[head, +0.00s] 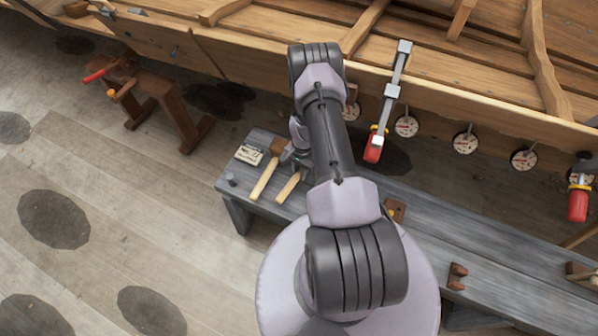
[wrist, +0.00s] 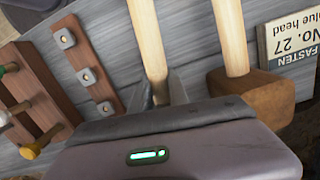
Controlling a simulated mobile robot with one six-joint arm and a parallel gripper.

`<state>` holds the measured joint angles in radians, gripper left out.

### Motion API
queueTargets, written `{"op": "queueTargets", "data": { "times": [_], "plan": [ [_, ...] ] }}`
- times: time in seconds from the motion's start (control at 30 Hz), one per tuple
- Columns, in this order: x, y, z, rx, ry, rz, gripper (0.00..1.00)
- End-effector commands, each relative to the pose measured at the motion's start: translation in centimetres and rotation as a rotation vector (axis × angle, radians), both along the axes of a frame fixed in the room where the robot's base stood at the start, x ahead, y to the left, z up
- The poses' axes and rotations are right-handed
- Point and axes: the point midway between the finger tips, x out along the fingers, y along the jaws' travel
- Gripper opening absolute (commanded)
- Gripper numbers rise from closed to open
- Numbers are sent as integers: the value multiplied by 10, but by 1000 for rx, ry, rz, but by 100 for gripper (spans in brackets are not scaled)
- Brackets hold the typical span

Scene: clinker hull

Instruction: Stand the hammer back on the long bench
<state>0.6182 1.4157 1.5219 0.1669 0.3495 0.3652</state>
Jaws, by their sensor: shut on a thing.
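The hammer has a pale wooden handle (wrist: 147,38), and the same handle (head: 288,188) shows in the head view near the bench's left end. My gripper (wrist: 163,95) is shut on the hammer at its head end, which is mostly hidden by the jaws. In the head view my gripper (head: 297,155) is partly hidden by my arm. The handle lies low over the grey long bench (head: 440,225), and I cannot tell whether the hammer touches it.
A wooden mallet (wrist: 258,100) lies close beside the hammer, its handle roughly parallel. A labelled box (wrist: 291,55) is beyond it. A brown strip with metal studs (wrist: 88,68) and a wooden rack (wrist: 30,95) are on the other side. The wooden hull (head: 440,95) rises behind the bench.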

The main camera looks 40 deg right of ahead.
Motion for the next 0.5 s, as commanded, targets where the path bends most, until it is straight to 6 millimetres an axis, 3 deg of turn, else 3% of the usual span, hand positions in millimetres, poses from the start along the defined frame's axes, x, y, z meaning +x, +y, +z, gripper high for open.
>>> {"op": "queueTargets", "data": {
  "times": [0.43,0.47,0.5],
  "plan": [
    [0,0,-8,-1,0,0,0],
    [0,0,-8,-1,0,0,23],
    [0,0,-7,-1,0,0,31]
  ]
}}
